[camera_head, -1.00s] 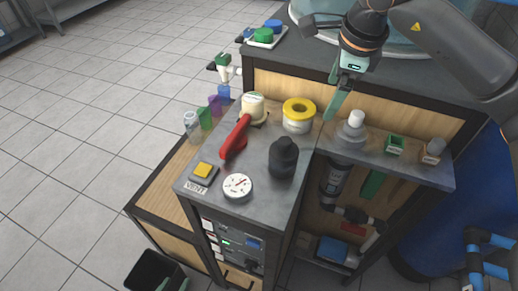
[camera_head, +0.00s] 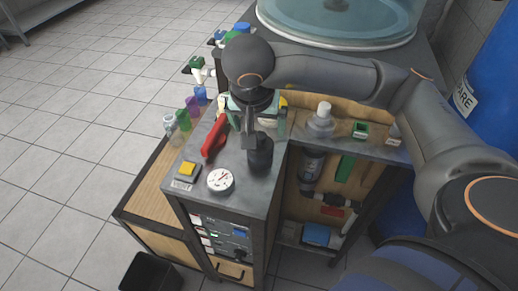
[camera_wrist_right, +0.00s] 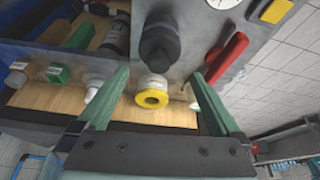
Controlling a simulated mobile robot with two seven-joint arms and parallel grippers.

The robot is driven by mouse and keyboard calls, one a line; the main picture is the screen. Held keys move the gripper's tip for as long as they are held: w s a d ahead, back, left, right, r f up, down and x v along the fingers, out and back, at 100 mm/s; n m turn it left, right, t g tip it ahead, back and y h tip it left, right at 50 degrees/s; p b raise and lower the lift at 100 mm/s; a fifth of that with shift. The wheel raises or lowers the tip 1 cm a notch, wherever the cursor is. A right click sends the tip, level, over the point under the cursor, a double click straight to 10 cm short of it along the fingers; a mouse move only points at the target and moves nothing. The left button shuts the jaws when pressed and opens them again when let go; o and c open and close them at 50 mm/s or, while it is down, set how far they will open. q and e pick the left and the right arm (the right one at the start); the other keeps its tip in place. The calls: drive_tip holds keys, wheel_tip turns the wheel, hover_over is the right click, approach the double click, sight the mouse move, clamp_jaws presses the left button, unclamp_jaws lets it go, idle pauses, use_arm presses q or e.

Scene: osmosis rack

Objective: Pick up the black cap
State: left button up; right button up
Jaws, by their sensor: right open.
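The black cap (camera_head: 260,155), a dark rounded piece with a narrower top, stands on the grey cabinet top beside the round gauge. In the right wrist view the black cap (camera_wrist_right: 158,45) is at the upper middle, beyond the fingertips and between their lines. My right gripper (camera_head: 257,118) is over the back of the cabinet top, just behind the cap in the head picture, and partly covers its top. My left gripper is not in view.
A red handle (camera_head: 214,137) lies left of the cap; the white gauge (camera_head: 220,180) and yellow button (camera_head: 187,169) are in front. A yellow-rimmed roll (camera_wrist_right: 152,97) is close to the fingers. A grey bottle (camera_head: 321,120) stands on the right shelf.

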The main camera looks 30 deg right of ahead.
sight(261, 136)
drive_tip(key=shift+x, duration=0.9)
drive_tip(key=x, duration=0.2)
drive_tip(key=s+x, duration=0.1)
drive_tip(key=x, duration=0.1)
drive_tip(key=shift+a+f, duration=0.15)
drive_tip(key=shift+f, duration=0.05)
drive_tip(key=shift+w+f, duration=0.25)
drive_tip(key=shift+f, duration=0.25)
drive_tip(key=c, duration=1.3)
drive_tip(key=shift+c, duration=0.2)
drive_tip(key=shift+r, duration=0.15)
